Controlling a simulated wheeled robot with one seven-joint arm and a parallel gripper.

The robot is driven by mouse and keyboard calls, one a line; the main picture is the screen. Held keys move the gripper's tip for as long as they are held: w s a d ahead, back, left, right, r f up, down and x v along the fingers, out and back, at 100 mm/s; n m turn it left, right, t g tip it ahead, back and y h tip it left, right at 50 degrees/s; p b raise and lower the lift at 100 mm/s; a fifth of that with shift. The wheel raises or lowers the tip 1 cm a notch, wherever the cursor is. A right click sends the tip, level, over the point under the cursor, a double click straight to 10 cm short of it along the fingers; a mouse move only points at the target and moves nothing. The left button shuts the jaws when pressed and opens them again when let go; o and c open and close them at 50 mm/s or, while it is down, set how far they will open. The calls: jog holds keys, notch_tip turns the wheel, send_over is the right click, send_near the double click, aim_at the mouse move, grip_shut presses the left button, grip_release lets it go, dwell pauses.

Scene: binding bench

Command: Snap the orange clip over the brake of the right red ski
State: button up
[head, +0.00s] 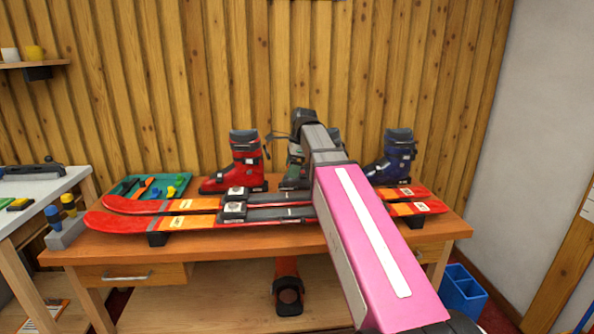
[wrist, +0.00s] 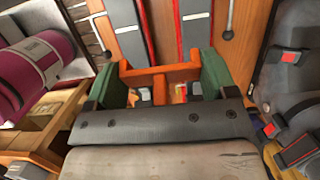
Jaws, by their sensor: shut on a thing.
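My gripper (wrist: 168,62) is shut on the orange clip (wrist: 158,75), held crosswise between its green fingers in the wrist view. In the head view my arm hides the gripper and clip. Two red skis lie side by side on the bench: a rear ski (head: 135,205) and a front ski (head: 125,222). In the wrist view they run upward as a left ski (wrist: 130,30) and a right ski (wrist: 195,22). A thin dark brake arm (wrist: 228,35) shows beside the right one, another (wrist: 107,53) beside the left. The clip appears in front of the skis; I cannot tell whether it touches.
A red boot (head: 246,160) and a blue boot (head: 396,155) stand behind the skis; a third is partly hidden by my arm. A green tray (head: 175,178) with small pieces lies at the bench's (head: 290,240) back left. A dark boot (wrist: 290,100) is close on the wrist view's right.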

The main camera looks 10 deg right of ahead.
jog(key=w+d+h, duration=0.2)
jog(key=w+d+f+h, duration=0.1)
jog(key=w+d+h, duration=0.1)
jog(key=d, duration=0.1)
jog(key=w+d+f+h, duration=0.1)
jog(key=d, duration=0.2)
jog(key=shift+w+f+h, duration=0.15)
jog(key=shift+w+h, duration=0.25)
jog(key=shift+f, duration=3.45)
jog(key=shift+f, duration=2)
jog(key=o, duration=0.9)
jog(key=shift+r, duration=0.1)
jog(key=shift+r, duration=4.9)
